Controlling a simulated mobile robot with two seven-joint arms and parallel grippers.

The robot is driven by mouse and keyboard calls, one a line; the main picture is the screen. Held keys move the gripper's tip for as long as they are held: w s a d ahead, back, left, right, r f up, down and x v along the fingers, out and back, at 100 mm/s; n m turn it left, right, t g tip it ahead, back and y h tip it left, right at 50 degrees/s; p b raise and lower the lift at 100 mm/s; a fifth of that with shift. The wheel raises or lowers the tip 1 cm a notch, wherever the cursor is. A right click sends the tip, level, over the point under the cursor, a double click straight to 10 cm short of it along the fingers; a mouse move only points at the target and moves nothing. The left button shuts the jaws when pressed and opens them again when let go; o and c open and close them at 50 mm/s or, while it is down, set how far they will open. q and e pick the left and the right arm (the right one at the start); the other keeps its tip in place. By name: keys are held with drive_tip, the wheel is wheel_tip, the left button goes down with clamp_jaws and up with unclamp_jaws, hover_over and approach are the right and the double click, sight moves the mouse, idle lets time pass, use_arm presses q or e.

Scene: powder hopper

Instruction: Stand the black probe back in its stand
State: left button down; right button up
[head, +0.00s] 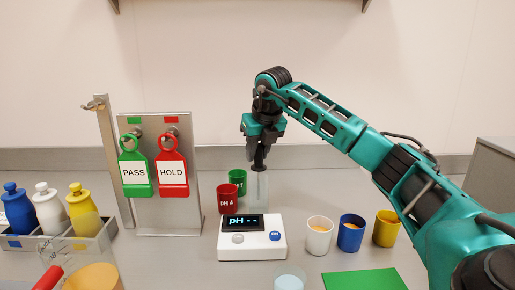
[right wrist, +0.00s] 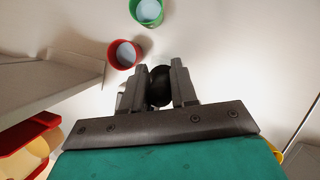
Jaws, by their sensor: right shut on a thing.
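My right gripper (head: 262,145) is pointing down and shut on the black probe (head: 259,164), behind the pH meter (head: 252,237). In the right wrist view the dark rounded top of the probe (right wrist: 160,86) sits between the two fingers of the right gripper (right wrist: 160,82). A pale, see-through upright stand (head: 259,192) is directly below the probe, just behind the meter. The probe's lower part appears to meet the stand's top; I cannot tell how far inside it is. My left gripper is not in view.
A red cup (head: 227,199) and a green cup (head: 238,181) stand close left of the stand. White (head: 319,240), blue (head: 350,238) and yellow (head: 386,231) cups are at right, behind a green mat (head: 364,280). A metal tag board (head: 188,205) is at left.

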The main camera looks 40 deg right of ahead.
drive_tip(key=shift+f, duration=0.15)
drive_tip(key=shift+f+b, duration=0.65)
drive_tip(key=shift+f, duration=0.4)
drive_tip(key=o, duration=1.6)
